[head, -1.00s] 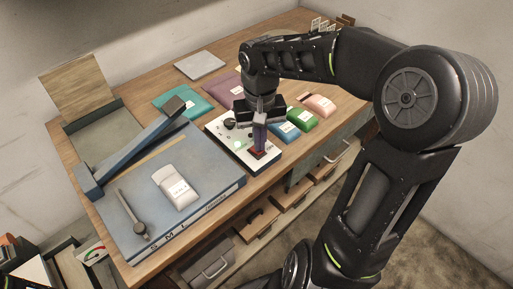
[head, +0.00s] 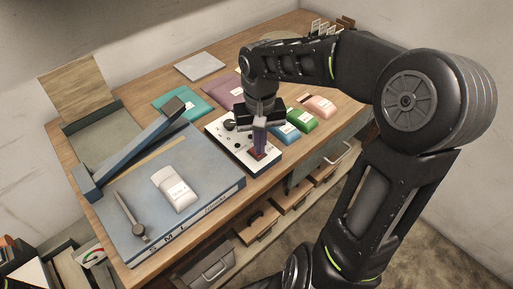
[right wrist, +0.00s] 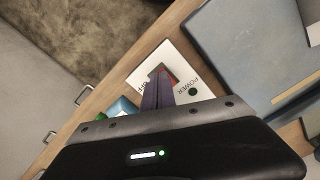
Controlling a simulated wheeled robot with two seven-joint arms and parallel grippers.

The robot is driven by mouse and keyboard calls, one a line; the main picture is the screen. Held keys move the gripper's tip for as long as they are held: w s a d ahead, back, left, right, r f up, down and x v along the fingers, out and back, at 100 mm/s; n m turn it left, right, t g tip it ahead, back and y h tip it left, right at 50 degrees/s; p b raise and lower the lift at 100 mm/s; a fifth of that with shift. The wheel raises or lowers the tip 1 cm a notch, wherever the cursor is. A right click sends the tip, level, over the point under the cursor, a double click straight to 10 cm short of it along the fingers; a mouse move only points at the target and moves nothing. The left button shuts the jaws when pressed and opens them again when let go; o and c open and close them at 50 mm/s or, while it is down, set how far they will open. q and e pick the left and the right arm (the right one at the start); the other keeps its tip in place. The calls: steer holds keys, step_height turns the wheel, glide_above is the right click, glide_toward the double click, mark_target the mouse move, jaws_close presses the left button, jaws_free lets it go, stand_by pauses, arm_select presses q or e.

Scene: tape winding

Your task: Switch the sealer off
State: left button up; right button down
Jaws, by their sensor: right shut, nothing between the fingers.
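The sealer's white control panel (head: 215,130) sits on the wooden bench beside the blue sealer bed (head: 205,211). Its red power switch (head: 257,154) is near the panel's front edge and also shows in the right wrist view (right wrist: 171,72). The POWER lamp (right wrist: 193,92) beside it is dark green, with no glow. My right gripper (head: 259,150) is shut and empty, pointing down with its fingertips at the red switch and partly covering it. I cannot tell whether they touch it. My left gripper is not in view.
A white packet (head: 175,188) lies on the blue bed, and a long blue arm (head: 135,145) slants above it. Teal, purple, blue, green and pink packets lie behind and right of the panel. Open drawers (head: 255,222) stand below the bench's front edge.

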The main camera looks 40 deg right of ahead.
steer(key=shift+r+p, duration=2.35)
steer(key=shift+r, duration=1)
